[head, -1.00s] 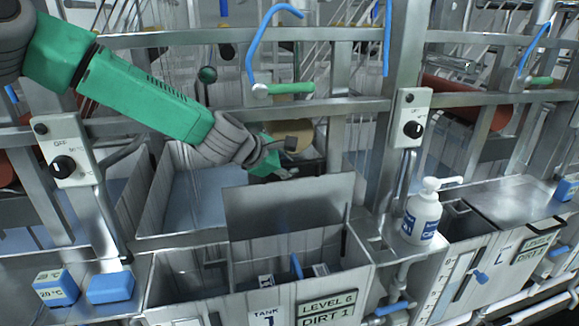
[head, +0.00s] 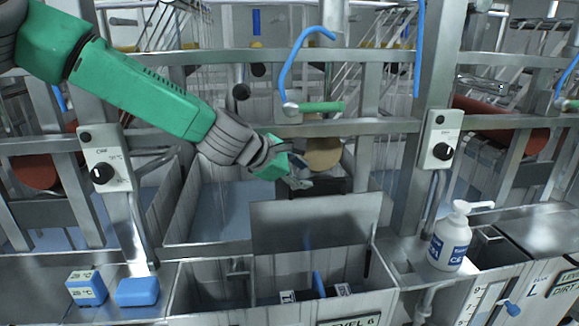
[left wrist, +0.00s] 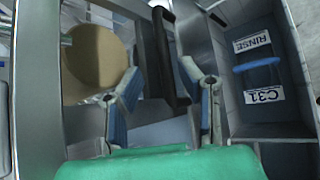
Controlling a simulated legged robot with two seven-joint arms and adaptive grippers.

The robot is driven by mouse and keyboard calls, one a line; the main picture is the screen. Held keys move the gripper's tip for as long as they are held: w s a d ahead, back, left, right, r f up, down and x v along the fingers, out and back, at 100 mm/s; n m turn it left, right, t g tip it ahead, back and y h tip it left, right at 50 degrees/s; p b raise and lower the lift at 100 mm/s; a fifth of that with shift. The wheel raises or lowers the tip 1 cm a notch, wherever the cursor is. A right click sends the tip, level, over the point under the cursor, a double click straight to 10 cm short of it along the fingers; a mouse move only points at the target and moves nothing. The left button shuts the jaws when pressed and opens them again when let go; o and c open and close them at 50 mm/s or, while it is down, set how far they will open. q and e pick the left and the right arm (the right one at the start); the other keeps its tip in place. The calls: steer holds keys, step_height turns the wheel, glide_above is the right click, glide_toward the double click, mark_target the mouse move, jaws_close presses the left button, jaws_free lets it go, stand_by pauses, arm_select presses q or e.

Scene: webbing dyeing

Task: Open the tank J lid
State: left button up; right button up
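The tank lid (head: 315,222) is a grey metal panel standing raised at the back of the open front tank (head: 200,290). The tank's letter is not legible now. My left gripper (head: 301,172) is just behind and above the lid's top edge. In the left wrist view its fingers (left wrist: 162,112) are spread wide, with nothing clamped between them. A black bar (left wrist: 168,55), perhaps the lid's handle, lies ahead between the fingers. The lid shows nearly edge-on (left wrist: 201,60) beside the right-hand finger. My right gripper is not in view.
Labels, one reading RINSE (left wrist: 252,42), and a blue bar (left wrist: 256,64) are inside the tank. A white pump bottle (head: 449,240) stands at right. Blue blocks (head: 138,291) sit on the left ledge. A metal rail (head: 330,128) with a blue hooked pipe (head: 292,65) runs behind.

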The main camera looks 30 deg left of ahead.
arm_select(q)
steer(key=shift+d+v, duration=0.1)
steer(key=shift+v, duration=1.3)
steer(key=shift+d+v, duration=0.15)
steer(key=shift+v, duration=1.25)
steer(key=shift+a, duration=0.2)
steer(key=shift+s, duration=0.1)
